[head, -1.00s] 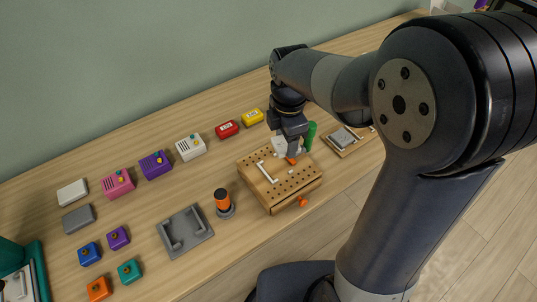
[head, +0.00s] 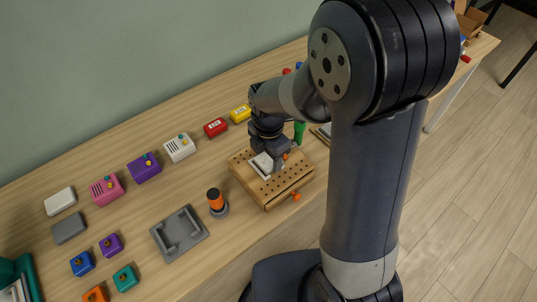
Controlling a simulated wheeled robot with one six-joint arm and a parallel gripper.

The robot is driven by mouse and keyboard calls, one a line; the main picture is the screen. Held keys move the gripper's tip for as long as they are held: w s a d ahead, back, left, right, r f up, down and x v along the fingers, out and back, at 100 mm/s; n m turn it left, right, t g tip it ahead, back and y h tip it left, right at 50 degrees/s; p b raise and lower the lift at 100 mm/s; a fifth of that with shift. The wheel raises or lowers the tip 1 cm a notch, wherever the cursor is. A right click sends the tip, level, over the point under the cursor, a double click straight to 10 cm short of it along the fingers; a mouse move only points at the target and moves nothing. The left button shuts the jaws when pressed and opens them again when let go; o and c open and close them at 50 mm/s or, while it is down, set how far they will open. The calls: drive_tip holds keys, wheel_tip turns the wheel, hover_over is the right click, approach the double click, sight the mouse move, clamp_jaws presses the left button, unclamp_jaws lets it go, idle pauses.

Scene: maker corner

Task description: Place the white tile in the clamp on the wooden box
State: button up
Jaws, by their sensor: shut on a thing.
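The wooden box (head: 270,196) stands on the workbench, its top dotted with holes. An orange knob (head: 296,197) sticks out of its front, and a smaller orange part (head: 285,156) shows at the back right of its top. The white tile (head: 262,164) lies flat at or just above the box top. My gripper (head: 272,166) is shut on the tile from above. The white clamp pieces on the box top are mostly hidden by the tile and gripper. I cannot tell whether the tile touches them.
An orange-and-black cylinder (head: 216,202) and a grey tray (head: 178,243) stand left of the box. A green upright object (head: 299,132) is close behind the gripper. Yellow (head: 240,113), red (head: 215,127) and white (head: 180,147) boxes line the back. Bare bench lies between.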

sight(269, 159)
drive_tip(key=shift+f, duration=0.2)
drive_tip(key=o, duration=1)
drive_tip(key=shift+c, duration=0.2)
drive_tip(key=shift+r, duration=0.15)
wheel_tip(269, 159, up, 12)
drive_tip(key=shift+p, duration=0.4)
